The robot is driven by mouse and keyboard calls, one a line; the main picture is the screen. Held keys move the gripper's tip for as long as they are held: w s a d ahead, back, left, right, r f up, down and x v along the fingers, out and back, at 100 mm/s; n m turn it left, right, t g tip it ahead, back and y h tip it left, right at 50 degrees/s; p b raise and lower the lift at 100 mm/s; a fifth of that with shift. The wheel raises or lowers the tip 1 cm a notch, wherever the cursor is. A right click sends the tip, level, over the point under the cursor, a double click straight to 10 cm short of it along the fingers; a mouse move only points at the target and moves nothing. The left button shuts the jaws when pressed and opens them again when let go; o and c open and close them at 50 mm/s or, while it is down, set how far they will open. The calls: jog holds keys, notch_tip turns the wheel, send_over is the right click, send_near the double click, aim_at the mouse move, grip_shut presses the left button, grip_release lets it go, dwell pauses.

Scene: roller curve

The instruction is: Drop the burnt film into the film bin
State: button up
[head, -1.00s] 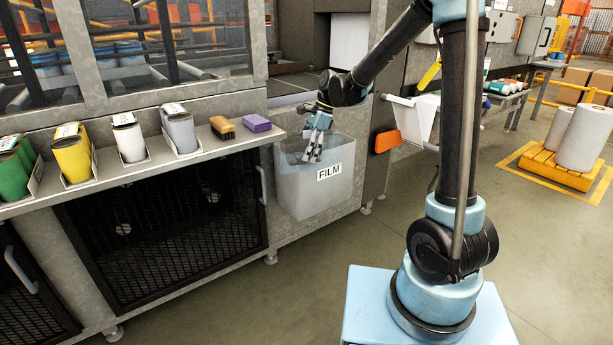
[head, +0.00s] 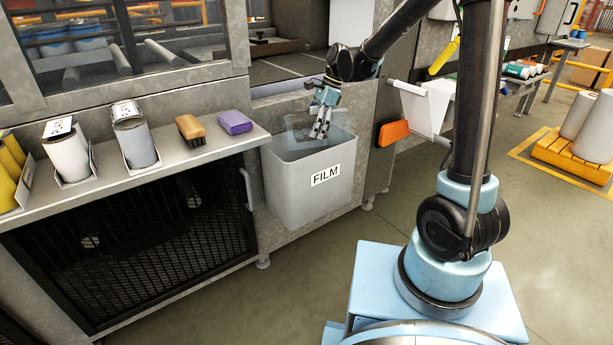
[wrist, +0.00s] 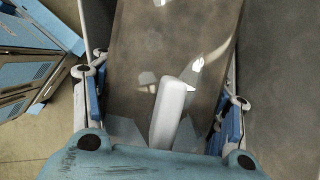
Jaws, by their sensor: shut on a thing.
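The film bin (head: 300,190), a grey open-topped box labelled FILM, hangs on the machine front in the head view. My gripper (head: 321,128) points down over its mouth, with the fingertips at about rim level. In the wrist view, my gripper (wrist: 170,105) has its fingers closed in. A brownish, see-through sheet with ragged pale holes, seemingly the burnt film (wrist: 150,40), stretches away from the fingers. In the head view it shows only as a faint, clear patch by the fingers. The exact grip point is hard to make out.
A shelf (head: 110,170) left of the bin holds several rolls, a brown brush (head: 190,129) and a purple block (head: 235,122). An orange piece (head: 394,132) and a white tray (head: 420,108) stick out right of the bin. Open floor lies in front.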

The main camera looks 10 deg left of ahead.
jog(key=shift+a+f, duration=0.15)
jog(key=shift+f, duration=1.35)
jog(key=shift+a+f, duration=0.1)
jog(key=shift+f, duration=1.35)
jog(key=o, duration=0.9)
jog(key=shift+o, duration=0.2)
jog(key=v, duration=1.2)
